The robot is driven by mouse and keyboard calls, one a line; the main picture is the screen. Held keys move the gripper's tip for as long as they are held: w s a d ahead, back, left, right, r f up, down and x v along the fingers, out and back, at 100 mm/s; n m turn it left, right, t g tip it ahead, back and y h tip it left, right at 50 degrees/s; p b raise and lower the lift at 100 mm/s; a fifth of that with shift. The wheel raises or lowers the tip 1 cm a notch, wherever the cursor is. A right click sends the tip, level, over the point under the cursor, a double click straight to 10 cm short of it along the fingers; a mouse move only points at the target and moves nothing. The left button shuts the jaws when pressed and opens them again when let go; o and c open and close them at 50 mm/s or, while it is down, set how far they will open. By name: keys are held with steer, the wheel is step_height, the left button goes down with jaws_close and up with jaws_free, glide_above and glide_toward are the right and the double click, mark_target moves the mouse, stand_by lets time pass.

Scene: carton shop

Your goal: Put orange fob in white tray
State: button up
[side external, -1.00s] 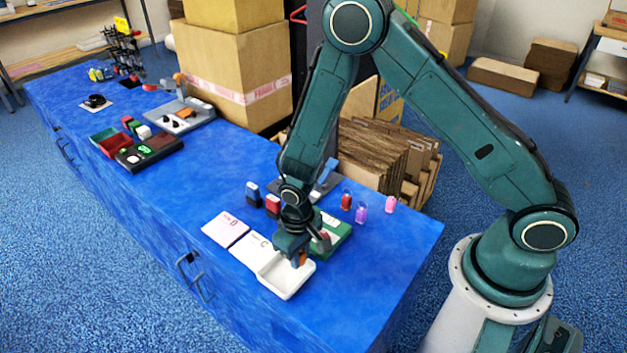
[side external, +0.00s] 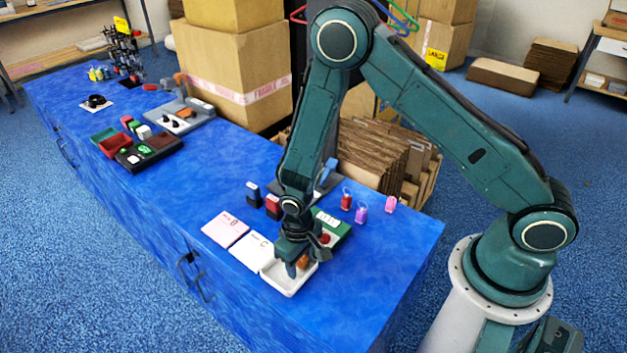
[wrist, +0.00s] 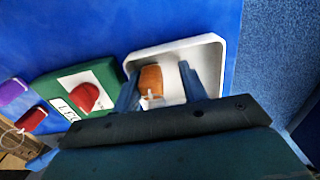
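The orange fob (side external: 303,261) is in the white tray (side external: 287,284), at the near right end of the blue bench. In the wrist view the fob (wrist: 151,79) lies between my two fingers, against or close to the left one, with a clear gap to the right one. My gripper (wrist: 159,76) is open over the tray (wrist: 207,58). In the side view my gripper (side external: 306,256) is low over the tray and hides part of it. I cannot tell whether the left finger touches the fob.
A green box with a red knob (wrist: 82,98) stands beside the tray. White card C (side external: 253,251) and pink card D (side external: 225,229) lie left of the tray. Purple (side external: 361,208) and pink (side external: 391,203) fobs stand behind. The bench's near right corner is clear.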

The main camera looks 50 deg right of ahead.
steer(key=shift+r, duration=0.15)
step_height(320, 180, up, 12)
stand_by(1.0)
stand_by(0.3)
steer(key=s+d+r+t, duration=0.1)
steer(key=s+d+r, duration=0.2)
steer(key=r, duration=0.6)
steer(key=s+d+r+t, duration=0.2)
steer(key=s+d+r, duration=0.1)
steer(key=r, duration=0.6)
steer(key=s+d+r+t, duration=0.1)
steer(key=s+d+r, duration=0.1)
steer(key=s+r, duration=0.2)
steer(key=s+d+r+t, duration=0.1)
steer(key=s+d+r, duration=0.2)
steer(key=s, duration=0.6)
steer(key=shift+r+t, duration=0.3)
steer(key=shift+r, duration=0.3)
